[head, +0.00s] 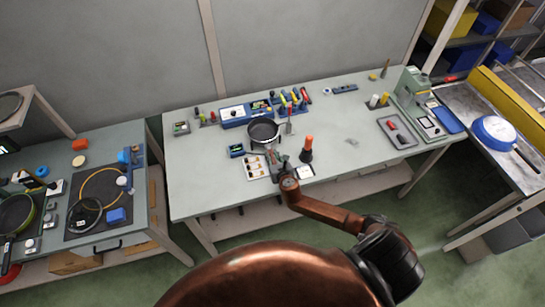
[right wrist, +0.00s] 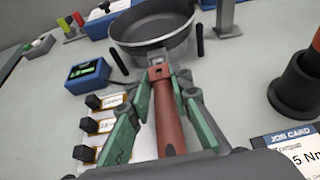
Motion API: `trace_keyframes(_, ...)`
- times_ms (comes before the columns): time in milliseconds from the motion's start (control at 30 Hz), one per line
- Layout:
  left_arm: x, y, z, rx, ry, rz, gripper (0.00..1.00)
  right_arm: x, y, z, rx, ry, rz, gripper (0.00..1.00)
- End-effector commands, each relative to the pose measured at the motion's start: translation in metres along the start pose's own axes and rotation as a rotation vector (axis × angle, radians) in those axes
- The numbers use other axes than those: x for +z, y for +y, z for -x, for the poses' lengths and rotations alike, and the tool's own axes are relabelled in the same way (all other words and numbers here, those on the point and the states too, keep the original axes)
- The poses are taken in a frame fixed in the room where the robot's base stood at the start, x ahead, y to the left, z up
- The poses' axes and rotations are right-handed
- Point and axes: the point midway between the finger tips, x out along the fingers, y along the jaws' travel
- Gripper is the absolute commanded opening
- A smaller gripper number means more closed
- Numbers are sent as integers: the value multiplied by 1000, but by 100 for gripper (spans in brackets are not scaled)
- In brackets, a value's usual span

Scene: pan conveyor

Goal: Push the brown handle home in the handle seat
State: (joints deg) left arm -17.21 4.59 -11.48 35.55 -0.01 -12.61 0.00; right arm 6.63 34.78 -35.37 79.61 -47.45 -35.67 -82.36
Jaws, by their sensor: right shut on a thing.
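The brown handle (right wrist: 170,125) lies between the green-padded fingers of my right gripper (right wrist: 166,108), which is shut on it. Its far end points at the dark pan (right wrist: 150,30), at the small grey handle seat (right wrist: 177,54) on the pan's near side. The handle's tip is at or very close to the seat; I cannot tell how deep it sits. In the head view the pan (head: 264,131) stands on the bench, and my right gripper (head: 282,168) is just in front of it. My left gripper does not show.
A card with several black-knobbed pieces (head: 254,167) lies left of the gripper. A blue display box (right wrist: 88,74) stands behind it. A dark holder with an orange-topped tool (head: 307,152) and a job card (right wrist: 285,150) are close on the right.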

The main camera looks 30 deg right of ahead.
Motion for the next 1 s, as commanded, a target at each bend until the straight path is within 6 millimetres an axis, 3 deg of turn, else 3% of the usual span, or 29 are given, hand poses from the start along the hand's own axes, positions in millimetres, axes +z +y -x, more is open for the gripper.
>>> trace_keyframes(800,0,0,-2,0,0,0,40,9,0,-18,0,-2,-1,0)
trace_keyframes(833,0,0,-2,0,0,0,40,9,0,-18,0,-1,-1,20)
trace_keyframes(1000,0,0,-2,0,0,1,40,8,0,-18,0,-1,-1,32)
